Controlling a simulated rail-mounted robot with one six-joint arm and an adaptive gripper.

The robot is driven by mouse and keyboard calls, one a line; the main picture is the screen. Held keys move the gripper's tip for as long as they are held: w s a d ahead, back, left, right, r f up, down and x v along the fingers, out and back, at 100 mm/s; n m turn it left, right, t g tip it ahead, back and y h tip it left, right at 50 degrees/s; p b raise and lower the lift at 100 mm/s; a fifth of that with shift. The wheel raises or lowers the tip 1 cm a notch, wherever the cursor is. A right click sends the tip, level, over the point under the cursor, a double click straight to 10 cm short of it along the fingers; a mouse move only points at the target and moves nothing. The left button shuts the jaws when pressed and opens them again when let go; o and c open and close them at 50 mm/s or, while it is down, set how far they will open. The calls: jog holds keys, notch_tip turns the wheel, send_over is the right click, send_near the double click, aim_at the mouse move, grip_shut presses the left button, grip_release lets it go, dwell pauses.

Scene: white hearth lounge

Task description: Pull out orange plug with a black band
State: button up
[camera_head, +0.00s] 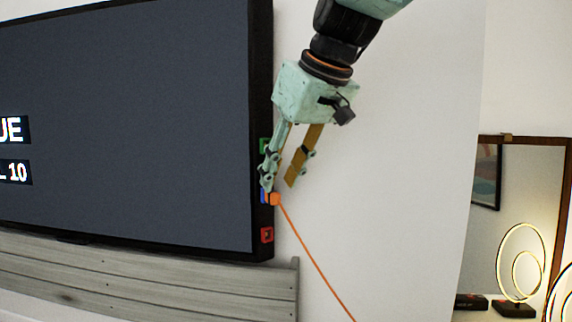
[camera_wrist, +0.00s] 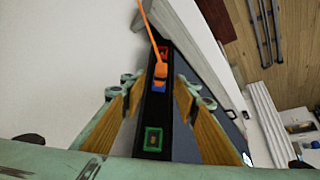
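The orange plug (camera_head: 275,199) sits at a blue socket (camera_head: 264,194) on the right side edge of the wall-mounted screen, with an orange cable running down to the right. In the wrist view the plug (camera_wrist: 160,71) shows a dark band across it, with the blue socket partly visible behind it. My gripper (camera_head: 279,186) is open close to the plug, just above it. In the wrist view its two fingers (camera_wrist: 152,95) stand apart on either side of the screen's edge, with nothing held between them. I cannot tell whether a finger touches the plug.
The screen (camera_head: 150,120) hangs left of my gripper. A green socket (camera_wrist: 153,139) and a red socket (camera_head: 267,235) lie on the same edge. A grey wooden panel (camera_head: 150,280) is below. White wall is clear to the right; a mirror (camera_head: 515,220) and ring lamp (camera_head: 520,262) stand further right.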

aim_at(277, 193)
jog(key=shift+x, duration=2.25)
jog(key=shift+c, duration=0.5)
jog(key=c, duration=0.8)
jog(key=shift+s+d, duration=0.15)
jog(key=shift+s, duration=0.1)
jog(key=shift+s+d, duration=0.2)
jog(key=shift+s, duration=0.05)
jog(key=shift+s+d+b, duration=0.4)
jog(key=shift+s+d, duration=0.05)
jog(key=shift+s, duration=0.3)
jog(key=shift+s+d+b, duration=0.4)
jog(key=shift+s+d, duration=0.05)
jog(key=shift+s, duration=0.3)
